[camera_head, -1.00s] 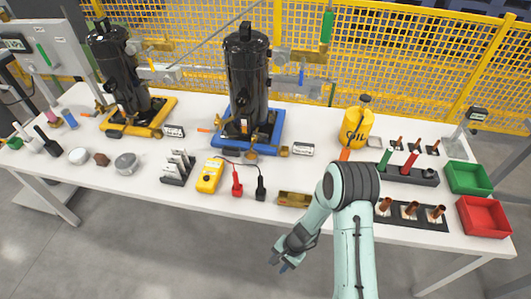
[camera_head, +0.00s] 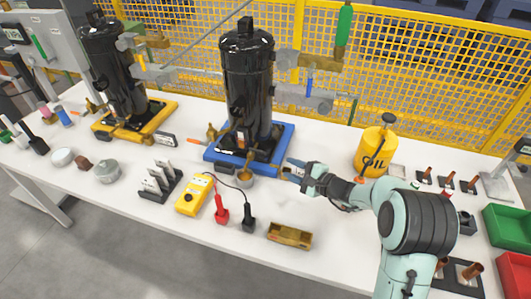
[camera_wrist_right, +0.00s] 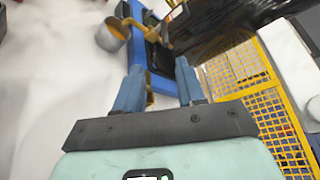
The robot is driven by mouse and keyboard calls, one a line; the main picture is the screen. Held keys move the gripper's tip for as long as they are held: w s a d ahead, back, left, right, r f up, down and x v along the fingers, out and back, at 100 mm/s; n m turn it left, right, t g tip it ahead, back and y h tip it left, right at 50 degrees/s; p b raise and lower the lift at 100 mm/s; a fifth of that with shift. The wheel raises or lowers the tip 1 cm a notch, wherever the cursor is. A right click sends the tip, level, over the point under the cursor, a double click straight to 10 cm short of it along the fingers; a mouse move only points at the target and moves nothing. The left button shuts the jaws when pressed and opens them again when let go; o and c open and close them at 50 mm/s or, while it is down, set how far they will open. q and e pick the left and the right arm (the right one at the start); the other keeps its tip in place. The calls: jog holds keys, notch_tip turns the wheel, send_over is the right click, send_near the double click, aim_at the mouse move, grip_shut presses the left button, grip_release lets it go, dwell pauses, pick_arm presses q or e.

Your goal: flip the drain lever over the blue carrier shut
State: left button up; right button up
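The blue carrier (camera_head: 217,165) stands on the white table with a black compressor (camera_head: 246,85) upright on it. At its front, a brass drain fitting (camera_head: 248,161) sits over a small metal cup; the lever's exact position is too small to tell. In the right wrist view, the brass fitting (camera_wrist_right: 133,23) and the cup (camera_wrist_right: 110,36) with orange inside show at upper left. My right gripper (camera_head: 288,170) is at the carrier's front right corner, right of the fitting. In the wrist view its blue fingers (camera_wrist_right: 158,85) are apart, with the carrier's end beyond them. My left gripper is out of view.
A yellow oil can (camera_head: 376,152) stands right of my right gripper. A yellow carrier (camera_head: 156,116) with another compressor is at left. Yellow mesh fencing is behind.

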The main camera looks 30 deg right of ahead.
aim_at(264, 154)
jog(key=x, duration=1.3)
jog(key=shift+w+d+r, duration=0.15)
jog(key=shift+w+r, duration=0.2)
grip_shut()
